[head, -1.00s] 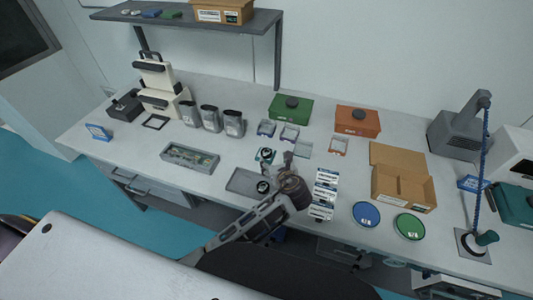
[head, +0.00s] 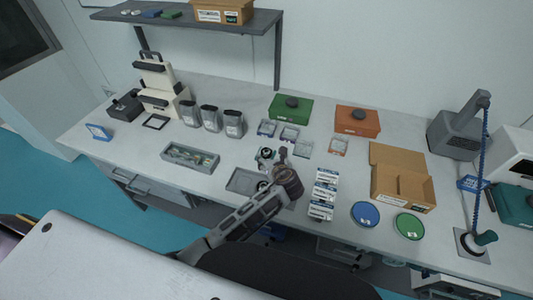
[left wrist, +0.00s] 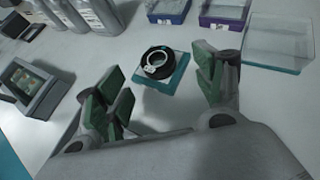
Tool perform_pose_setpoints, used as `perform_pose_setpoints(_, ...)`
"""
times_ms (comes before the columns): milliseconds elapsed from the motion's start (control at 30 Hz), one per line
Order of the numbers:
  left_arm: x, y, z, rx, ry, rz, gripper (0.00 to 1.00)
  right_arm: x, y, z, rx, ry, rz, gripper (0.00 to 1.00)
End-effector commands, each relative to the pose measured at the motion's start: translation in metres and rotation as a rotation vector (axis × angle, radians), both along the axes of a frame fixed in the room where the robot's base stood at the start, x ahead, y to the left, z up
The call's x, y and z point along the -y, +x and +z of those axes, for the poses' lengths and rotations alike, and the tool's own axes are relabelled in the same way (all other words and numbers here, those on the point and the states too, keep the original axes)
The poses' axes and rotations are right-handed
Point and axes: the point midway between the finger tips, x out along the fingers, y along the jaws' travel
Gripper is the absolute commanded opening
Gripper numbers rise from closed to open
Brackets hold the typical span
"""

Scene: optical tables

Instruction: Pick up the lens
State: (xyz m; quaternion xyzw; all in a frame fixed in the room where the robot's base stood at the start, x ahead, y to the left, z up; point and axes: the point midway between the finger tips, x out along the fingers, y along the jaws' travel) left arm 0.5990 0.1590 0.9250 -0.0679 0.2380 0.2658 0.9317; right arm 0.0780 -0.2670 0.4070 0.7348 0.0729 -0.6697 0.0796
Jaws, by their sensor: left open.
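The lens (left wrist: 157,62) is a clear disc in a black ring mount. It sits on a small teal and white square base (left wrist: 166,80) on the table. In the head view the lens (head: 266,153) shows just left of my left gripper (head: 282,154). In the left wrist view my left gripper (left wrist: 165,92) is open, with green-padded fingers on either side of the picture. The lens lies ahead of the fingers, between their lines, apart from them. Nothing is between the fingers. My right gripper is not in view.
A grey tray (head: 240,181) lies in front of the lens, with a dark round item in it. Small clear-lidded boxes (head: 289,134) stand behind. White labelled packs (head: 323,190) lie to the right, and a grey box of parts (head: 190,159) to the left.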

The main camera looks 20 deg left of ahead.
Motion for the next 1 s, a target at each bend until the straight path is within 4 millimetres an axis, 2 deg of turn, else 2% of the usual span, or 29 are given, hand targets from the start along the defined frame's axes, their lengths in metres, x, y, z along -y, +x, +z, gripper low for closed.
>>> perform_pose_setpoints(400,-0.019,0.026,-0.020,0.000,0.000,-0.001,0.69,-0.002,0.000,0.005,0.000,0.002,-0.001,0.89)
perform_pose_setpoints(967,-0.021,0.028,-0.022,0.000,0.000,-0.001,0.69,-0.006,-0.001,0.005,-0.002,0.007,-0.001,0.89)
perform_pose_setpoints(1000,-0.021,0.028,-0.022,0.000,0.000,-0.001,0.64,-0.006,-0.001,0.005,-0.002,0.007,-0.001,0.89)
